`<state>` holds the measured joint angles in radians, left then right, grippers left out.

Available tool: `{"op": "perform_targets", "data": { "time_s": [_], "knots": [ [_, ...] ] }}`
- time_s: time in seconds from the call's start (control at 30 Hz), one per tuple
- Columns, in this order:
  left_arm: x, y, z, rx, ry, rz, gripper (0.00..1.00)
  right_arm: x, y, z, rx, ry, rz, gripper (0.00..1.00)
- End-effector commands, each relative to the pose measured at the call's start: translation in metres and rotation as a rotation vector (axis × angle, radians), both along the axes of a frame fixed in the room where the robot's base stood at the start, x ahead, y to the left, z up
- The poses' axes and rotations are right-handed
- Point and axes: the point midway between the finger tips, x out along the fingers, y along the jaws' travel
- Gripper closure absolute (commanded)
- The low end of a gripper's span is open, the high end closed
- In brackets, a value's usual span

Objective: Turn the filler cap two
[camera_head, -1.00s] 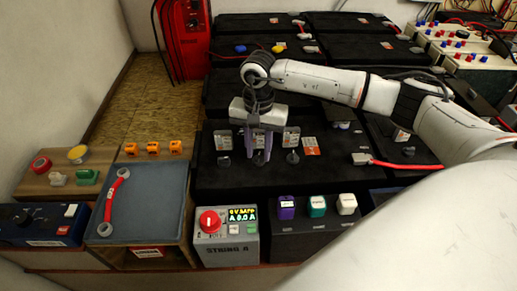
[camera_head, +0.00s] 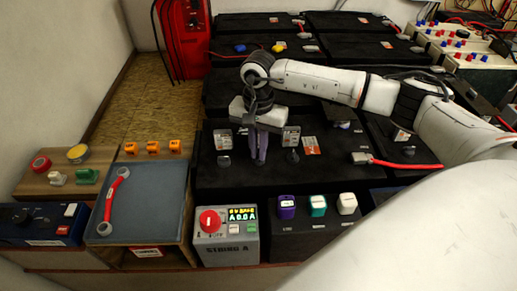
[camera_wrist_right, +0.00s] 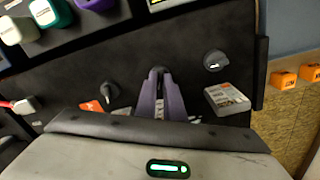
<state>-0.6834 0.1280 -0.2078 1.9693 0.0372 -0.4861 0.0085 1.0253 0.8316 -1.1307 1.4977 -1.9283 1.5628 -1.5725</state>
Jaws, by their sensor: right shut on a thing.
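My right gripper (camera_head: 259,150) points down at the middle of the near black battery (camera_head: 335,170). In the right wrist view its purple fingers (camera_wrist_right: 160,85) come together around the middle filler cap, filler cap two. That cap is almost wholly hidden by the fingertips. A dark filler cap (camera_head: 224,160) stands to its left and another (camera_head: 292,156) to its right. In the right wrist view these two caps show on either side of the fingers, the left-hand one (camera_wrist_right: 110,90) and the right-hand one (camera_wrist_right: 215,61). My left gripper is not in view.
White labels (camera_head: 222,139) stand by the caps. A blue-grey tray (camera_head: 150,215) holds a red cable (camera_head: 113,195).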

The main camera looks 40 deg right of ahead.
Motion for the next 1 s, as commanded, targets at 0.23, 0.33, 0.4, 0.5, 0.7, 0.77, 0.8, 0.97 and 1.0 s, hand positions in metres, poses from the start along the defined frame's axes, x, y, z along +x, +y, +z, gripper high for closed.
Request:
{"op": "perform_targets", "data": {
  "time_s": [0.23,0.33,0.4,0.5,0.7,0.77,0.8,0.97,1.0],
  "knots": [
    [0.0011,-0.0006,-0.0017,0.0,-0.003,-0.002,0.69,0.0004,-0.0003,0.0002,0.0,-0.001,-0.201,1.0],
    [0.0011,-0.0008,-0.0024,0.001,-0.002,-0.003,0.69,0.0004,-0.0003,0.0003,0.0,-0.001,-0.296,1.0],
    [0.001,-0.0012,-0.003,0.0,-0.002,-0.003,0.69,0.0005,-0.0004,0.0005,0.0,-0.001,-0.363,1.0],
    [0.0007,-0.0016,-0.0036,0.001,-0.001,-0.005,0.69,0.0004,-0.0004,0.0006,0.0,-0.001,-0.458,1.0],
    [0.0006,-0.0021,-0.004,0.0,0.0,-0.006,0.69,0.0003,-0.0005,0.0009,-0.001,-0.001,-0.648,1.0],
    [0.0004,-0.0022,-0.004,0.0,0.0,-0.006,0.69,0.0003,-0.0005,0.0009,-0.001,-0.001,-0.704,1.0],
    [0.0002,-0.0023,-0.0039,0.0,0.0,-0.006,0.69,0.0003,-0.0005,0.0009,-0.001,-0.001,-0.741,1.0],
    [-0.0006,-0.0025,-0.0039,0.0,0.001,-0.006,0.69,0.0003,-0.0005,0.001,-0.001,-0.001,-0.877,1.0],
    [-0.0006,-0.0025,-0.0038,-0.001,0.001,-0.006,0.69,0.0003,-0.0005,0.0011,-0.001,-0.001,-0.908,1.0]
  ]
}}
